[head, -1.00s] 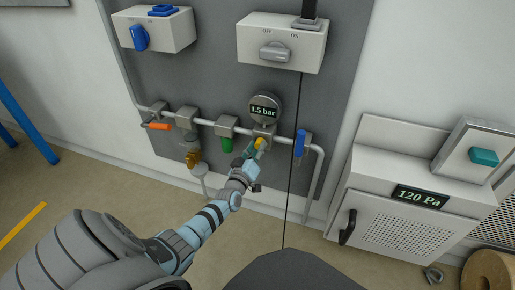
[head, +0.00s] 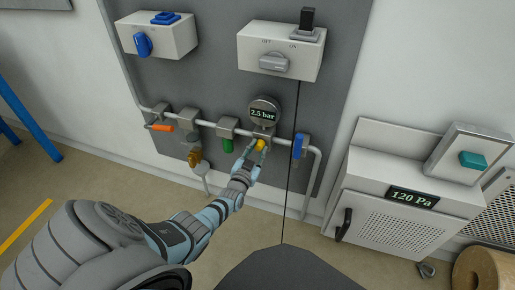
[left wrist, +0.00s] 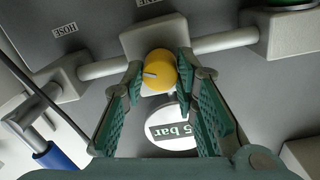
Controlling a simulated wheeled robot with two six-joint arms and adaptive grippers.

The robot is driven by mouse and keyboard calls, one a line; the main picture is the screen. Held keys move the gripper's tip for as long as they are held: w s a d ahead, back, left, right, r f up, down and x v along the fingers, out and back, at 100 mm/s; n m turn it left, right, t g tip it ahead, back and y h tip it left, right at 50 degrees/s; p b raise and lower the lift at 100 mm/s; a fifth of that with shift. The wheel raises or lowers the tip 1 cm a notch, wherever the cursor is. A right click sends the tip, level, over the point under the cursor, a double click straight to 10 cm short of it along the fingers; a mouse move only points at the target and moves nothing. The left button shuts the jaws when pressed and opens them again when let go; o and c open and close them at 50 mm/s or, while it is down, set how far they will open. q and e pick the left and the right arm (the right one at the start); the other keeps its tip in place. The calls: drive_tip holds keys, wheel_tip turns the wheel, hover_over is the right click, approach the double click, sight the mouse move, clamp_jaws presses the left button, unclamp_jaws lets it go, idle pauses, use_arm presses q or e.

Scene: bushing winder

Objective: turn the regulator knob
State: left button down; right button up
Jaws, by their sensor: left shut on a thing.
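The yellow regulator knob (head: 261,144) sits on a grey block on the pipe, below the round gauge (head: 264,110). The gauge display reads 2.5 bar. My left gripper (head: 256,147) is at the knob and shut on it. In the left wrist view, the yellow knob (left wrist: 159,72), with a pale pointer mark at its left, lies between the two green fingers of my left gripper (left wrist: 159,66). The gauge face (left wrist: 172,130) shows behind the fingers, with part of its reading covered. My right gripper is not in view.
The pipe carries an orange handle (head: 161,127), a green part (head: 228,145) and a blue handle (head: 298,146) close to the knob. Switch boxes (head: 281,52) hang above. A grey cabinet (head: 400,222) reading 120 Pa stands at the right.

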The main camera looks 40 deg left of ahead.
use_arm(q)
drive_tip(key=m, duration=0.4)
drive_tip(key=shift+p, duration=0.4)
drive_tip(key=shift+m, duration=0.9)
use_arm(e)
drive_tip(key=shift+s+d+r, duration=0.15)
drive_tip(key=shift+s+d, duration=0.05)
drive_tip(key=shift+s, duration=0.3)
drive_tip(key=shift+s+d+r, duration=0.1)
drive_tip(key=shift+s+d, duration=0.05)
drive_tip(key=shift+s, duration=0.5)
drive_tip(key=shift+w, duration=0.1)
use_arm(q)
drive_tip(key=c, duration=1.3)
unclamp_jaws()
drive_tip(key=v, duration=1.2)
drive_tip(key=shift+d, duration=0.15)
